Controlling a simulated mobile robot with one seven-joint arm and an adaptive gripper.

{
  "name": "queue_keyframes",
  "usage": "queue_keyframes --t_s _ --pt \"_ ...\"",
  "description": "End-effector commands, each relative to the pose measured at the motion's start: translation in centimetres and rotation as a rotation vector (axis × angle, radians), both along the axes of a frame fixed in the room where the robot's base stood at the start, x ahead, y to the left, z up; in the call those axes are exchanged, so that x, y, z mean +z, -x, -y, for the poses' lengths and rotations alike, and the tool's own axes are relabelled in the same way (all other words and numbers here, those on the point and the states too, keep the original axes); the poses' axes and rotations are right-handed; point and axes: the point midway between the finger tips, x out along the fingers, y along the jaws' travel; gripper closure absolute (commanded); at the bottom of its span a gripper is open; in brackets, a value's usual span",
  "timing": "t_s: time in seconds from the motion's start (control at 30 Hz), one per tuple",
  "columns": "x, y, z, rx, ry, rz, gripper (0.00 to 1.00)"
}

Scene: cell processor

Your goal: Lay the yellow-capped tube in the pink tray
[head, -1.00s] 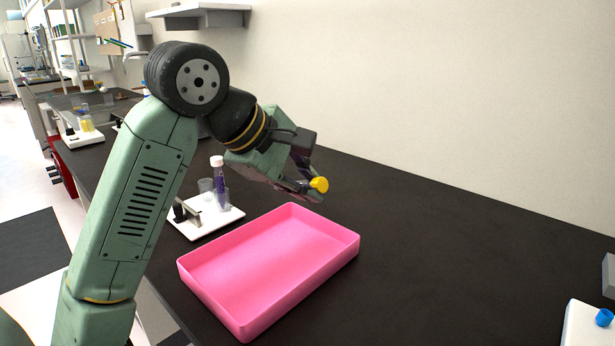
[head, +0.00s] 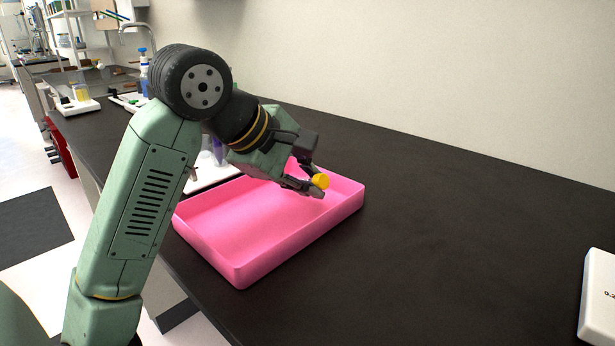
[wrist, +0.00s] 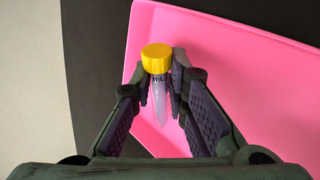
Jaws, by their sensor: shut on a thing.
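The yellow-capped tube (wrist: 158,92) is held between the fingers of my gripper (wrist: 162,85). In the wrist view its yellow cap is toward the top and its clear tapered body points down the picture. In the head view only the yellow cap (head: 321,181) shows clearly, at the fingertips of my gripper (head: 312,184). The pink tray (head: 240,272) lies on the dark bench, and my gripper is over its far right part. In the wrist view the pink tray (wrist: 262,75) lies behind the tube. The inside of the tray that shows is empty.
A white stand (head: 212,176) with tubes is behind the tray, partly hidden by my arm. A white box (head: 598,295) sits at the right edge. The dark bench (head: 430,220) right of the tray is clear. A pale wall runs along the back.

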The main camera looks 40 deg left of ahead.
Motion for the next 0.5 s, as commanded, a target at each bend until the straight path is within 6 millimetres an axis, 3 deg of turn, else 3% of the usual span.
queue_keyframes --t_s 0.07,0.1,0.4,0.5 --pt "0.05 0.00 0.00 0.000 0.000 0.000 1.00" --pt "0.06 0.01 0.00 0.000 0.000 0.000 0.83" --pt "0.06 0.01 -0.01 0.000 0.000 0.000 0.63" --pt "0.06 0.01 -0.01 0.000 0.000 0.000 0.62"
